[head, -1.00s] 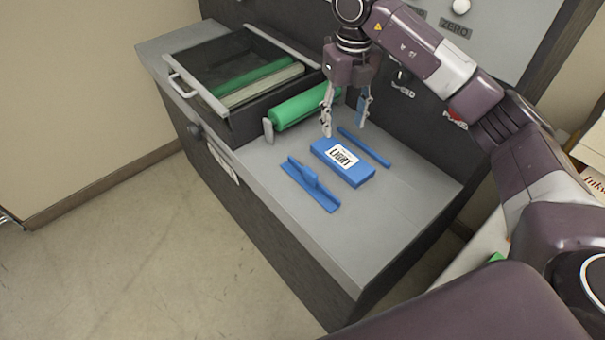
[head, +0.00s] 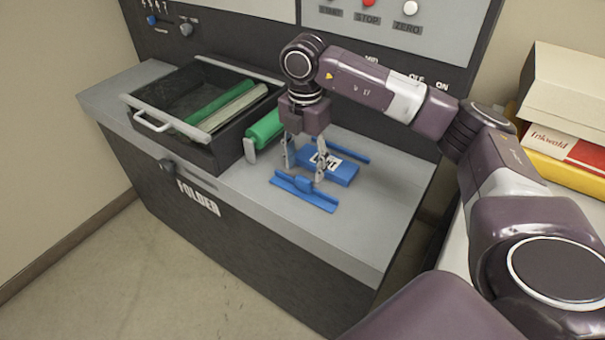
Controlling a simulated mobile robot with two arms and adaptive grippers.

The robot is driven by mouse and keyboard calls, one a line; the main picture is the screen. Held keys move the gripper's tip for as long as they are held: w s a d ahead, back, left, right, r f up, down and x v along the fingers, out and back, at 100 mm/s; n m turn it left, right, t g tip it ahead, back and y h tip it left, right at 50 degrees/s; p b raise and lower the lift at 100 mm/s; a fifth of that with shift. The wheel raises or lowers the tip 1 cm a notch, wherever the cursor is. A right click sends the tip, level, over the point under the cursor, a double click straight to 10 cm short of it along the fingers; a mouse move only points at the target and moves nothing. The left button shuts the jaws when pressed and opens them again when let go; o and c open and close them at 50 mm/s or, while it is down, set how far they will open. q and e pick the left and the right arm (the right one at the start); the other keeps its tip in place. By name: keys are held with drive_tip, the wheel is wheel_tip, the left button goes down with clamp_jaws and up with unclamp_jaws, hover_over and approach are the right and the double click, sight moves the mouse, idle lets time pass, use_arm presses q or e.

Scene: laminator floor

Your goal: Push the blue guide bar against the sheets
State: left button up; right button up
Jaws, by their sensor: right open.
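The blue guide bar (head: 318,197) lies on the grey top of the machine, with a raised fin near its middle. Just behind it is the flat blue stack (head: 341,172) with a white label, partly hidden by my right gripper. A thin blue strip (head: 347,151) lies along the stack's far side. My right gripper (head: 303,174) points down, open, with its fingers above or close to the guide bar and the near left part of the stack. I cannot tell whether a finger touches the bar. My left gripper is out of view.
A green roller (head: 265,129) is left of the stack, beside an open dark drawer (head: 140,103) with a metal handle. The grey top (head: 385,215) is clear at the right. Boxes (head: 570,110) stand at the far right.

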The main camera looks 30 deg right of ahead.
sight(304, 178)
wheel_tip(304, 178, down, 2)
drive_tip(key=shift+a+f, duration=0.1)
drive_tip(key=shift+f, duration=0.1)
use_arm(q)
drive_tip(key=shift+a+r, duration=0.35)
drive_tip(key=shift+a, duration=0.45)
use_arm(e)
drive_tip(key=shift+f, duration=0.6)
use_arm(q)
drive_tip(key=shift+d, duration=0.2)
use_arm(e)
clamp_jaws()
